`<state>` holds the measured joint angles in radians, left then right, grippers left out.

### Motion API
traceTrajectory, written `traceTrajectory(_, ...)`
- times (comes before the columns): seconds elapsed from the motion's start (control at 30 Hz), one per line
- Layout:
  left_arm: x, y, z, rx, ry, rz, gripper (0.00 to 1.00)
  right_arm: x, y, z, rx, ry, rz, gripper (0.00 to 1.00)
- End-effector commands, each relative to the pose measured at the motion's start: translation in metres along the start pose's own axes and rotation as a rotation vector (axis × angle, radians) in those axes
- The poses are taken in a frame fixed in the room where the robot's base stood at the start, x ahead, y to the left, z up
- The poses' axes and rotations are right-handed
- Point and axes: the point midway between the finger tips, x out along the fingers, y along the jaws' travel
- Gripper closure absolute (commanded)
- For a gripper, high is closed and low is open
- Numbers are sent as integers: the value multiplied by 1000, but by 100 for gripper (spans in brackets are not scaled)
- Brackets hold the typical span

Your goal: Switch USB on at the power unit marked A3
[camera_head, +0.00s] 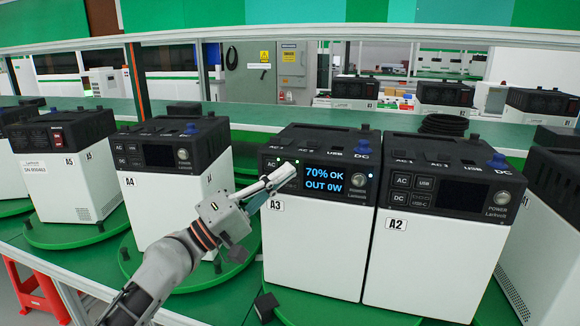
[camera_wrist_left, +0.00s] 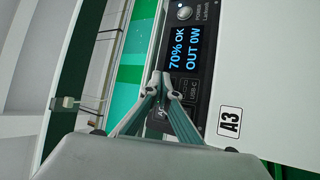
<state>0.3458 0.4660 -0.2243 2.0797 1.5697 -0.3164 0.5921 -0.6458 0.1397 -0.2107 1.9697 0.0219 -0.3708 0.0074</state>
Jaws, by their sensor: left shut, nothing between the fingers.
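The power unit marked A3 (camera_head: 318,240) is a white box with a black top, standing in the middle of the head view. Its screen (camera_head: 324,179) is lit and reads "70% OK" and "OUT 0W"; the screen also shows in the left wrist view (camera_wrist_left: 184,48). My left gripper (camera_head: 288,174) is shut and empty, its tips at the button area left of the screen. In the left wrist view its fingertips (camera_wrist_left: 166,80) cover the spot beside the USB-C label (camera_wrist_left: 193,88). The USB button is hidden behind them; I cannot tell whether they touch. My right gripper is not in view.
Unit A2 (camera_head: 420,265) stands close at the right with a dark screen. Units A4 (camera_head: 165,195) and A5 (camera_head: 70,180) stand at the left. Green turntables (camera_head: 335,312) carry the units. A black cable coil (camera_head: 444,124) lies behind.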

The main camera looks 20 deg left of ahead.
Motion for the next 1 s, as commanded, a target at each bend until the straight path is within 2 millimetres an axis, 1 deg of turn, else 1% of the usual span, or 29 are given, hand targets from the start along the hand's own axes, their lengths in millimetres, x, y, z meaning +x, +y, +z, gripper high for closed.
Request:
traceTrajectory(0.13,-4,4,3,-1,-1,1,100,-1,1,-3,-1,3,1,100)
traceTrajectory(0.5,-7,5,5,-1,0,0,100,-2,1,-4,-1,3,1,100)
traceTrajectory(1.0,-36,27,26,0,-1,0,100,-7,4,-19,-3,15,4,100)
